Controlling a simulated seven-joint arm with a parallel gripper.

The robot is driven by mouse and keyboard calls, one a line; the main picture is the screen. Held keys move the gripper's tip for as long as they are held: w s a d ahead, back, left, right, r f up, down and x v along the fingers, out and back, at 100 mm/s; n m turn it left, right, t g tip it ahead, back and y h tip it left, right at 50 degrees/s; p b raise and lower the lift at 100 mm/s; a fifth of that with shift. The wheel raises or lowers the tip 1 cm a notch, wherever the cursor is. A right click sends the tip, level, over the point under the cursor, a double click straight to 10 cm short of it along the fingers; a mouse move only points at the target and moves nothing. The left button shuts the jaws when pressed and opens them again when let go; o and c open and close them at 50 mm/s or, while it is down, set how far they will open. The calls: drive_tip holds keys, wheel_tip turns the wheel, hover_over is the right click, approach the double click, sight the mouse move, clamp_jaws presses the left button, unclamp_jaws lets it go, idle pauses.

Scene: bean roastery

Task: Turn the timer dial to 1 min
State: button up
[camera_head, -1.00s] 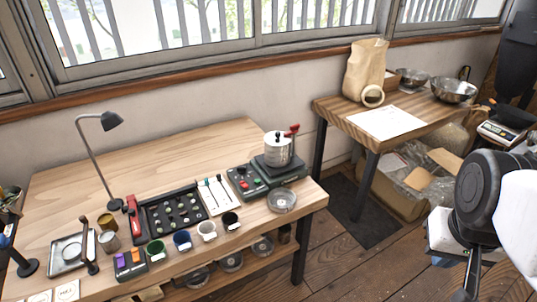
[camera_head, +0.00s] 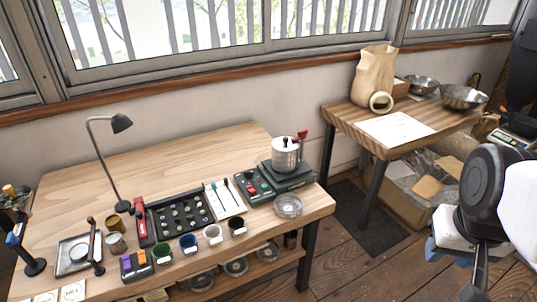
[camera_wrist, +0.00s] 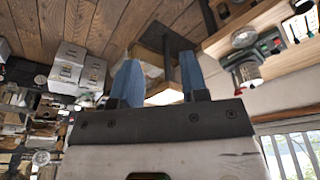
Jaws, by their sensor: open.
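A dark control box (camera_head: 254,187) with small red and green parts stands at the right end of the wooden workbench (camera_head: 160,165), beside a metal pot (camera_head: 285,154) on a dark base. I cannot make out which part is the timer dial or where it points. My gripper shows in the wrist view (camera_wrist: 160,62) with two blue fingers apart and nothing between them. It is well away from the bench. In the wrist view the pot and a green-dark box (camera_wrist: 270,45) show at the upper right, far off.
A dark tray (camera_head: 180,218), several small cups, a desk lamp (camera_head: 121,123) and a glass dish (camera_head: 288,205) crowd the bench. A second table (camera_head: 345,118) holds a paper bag (camera_head: 373,75) and metal bowls. Floor between the bench and my arm is open.

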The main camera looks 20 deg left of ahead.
drive_tip(key=w+a+r+n, duration=0.1)
drive_tip(key=w+a+n, duration=0.25)
drive_tip(key=w, duration=0.55)
drive_tip(key=w+a+r+n, duration=0.15)
drive_tip(key=w+a, duration=0.25)
drive_tip(key=w, duration=0.4)
drive_tip(key=n+g, duration=0.3)
drive_tip(key=n, duration=1.2)
hover_over(247, 172)
wheel_tip(247, 172, down, 28)
drive_tip(key=shift+w+d, duration=0.1)
drive_tip(key=shift+d, duration=0.05)
drive_tip(key=shift+a+f+n, duration=0.15)
drive_tip(key=shift+a+n, duration=0.05)
drive_tip(key=shift+n, duration=0.1)
drive_tip(key=shift+f, duration=0.15)
drive_tip(key=shift+f, duration=3.75)
